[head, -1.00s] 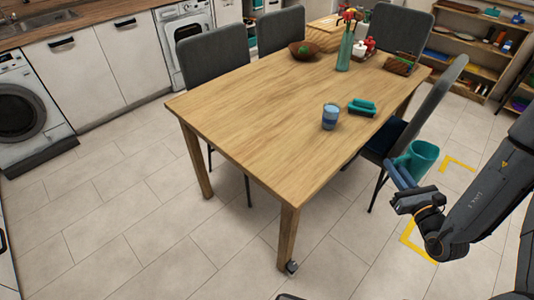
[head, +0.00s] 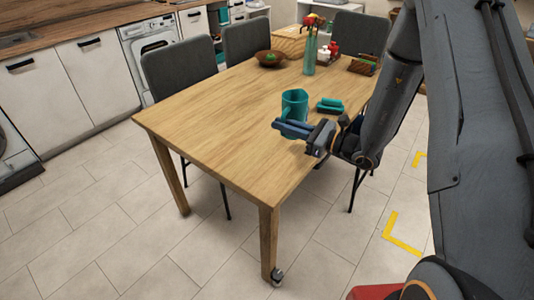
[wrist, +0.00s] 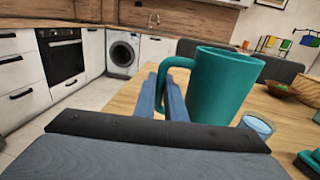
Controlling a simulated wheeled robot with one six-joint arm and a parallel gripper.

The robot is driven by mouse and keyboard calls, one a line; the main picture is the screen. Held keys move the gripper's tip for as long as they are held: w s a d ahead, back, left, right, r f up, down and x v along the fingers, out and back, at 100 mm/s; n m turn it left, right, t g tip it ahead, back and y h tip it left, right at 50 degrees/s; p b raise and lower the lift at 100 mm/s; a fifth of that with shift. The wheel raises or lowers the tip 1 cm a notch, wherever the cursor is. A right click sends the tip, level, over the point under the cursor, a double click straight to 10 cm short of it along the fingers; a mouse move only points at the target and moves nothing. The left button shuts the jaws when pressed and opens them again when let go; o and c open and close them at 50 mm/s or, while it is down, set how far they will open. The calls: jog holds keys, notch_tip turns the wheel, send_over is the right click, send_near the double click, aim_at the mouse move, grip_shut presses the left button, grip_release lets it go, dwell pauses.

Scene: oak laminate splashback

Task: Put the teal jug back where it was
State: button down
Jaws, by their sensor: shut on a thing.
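The teal jug (head: 294,101) is upright over the near right part of the wooden table (head: 215,110). My gripper (head: 285,126) is shut on the jug's handle. In the wrist view the blue fingers (wrist: 165,95) close around the handle on the left side of the jug (wrist: 222,88). I cannot tell whether the jug's base touches the table. A blue cup (wrist: 258,124) stands just beyond the jug in the wrist view; in the head view the jug and gripper appear to hide it.
A teal-and-dark object (head: 330,105) lies close right of the jug. Farther back are a vase of flowers (head: 310,52), a brown bowl (head: 270,58) and a basket (head: 362,66). Grey chairs (head: 180,68) line the table. The table's left half is clear.

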jog(key=a+r+n+g+y+b, duration=0.2)
jog(key=a+r+n+g, duration=0.15)
jog(key=a, duration=0.35)
jog(key=shift+m+g, duration=0.25)
jog(key=shift+d+f+p, duration=0.15)
jog(key=shift+f+p, duration=0.35)
jog(key=shift+f, duration=2.05)
jog(key=shift+d+f+p, duration=0.1)
jog(key=shift+f+p, duration=0.35)
jog(key=shift+f, duration=2.05)
jog(key=c, duration=2.3)
grip_release()
jog(key=shift+f, duration=0.2)
jog(key=o, duration=0.5)
jog(key=shift+r, duration=0.1)
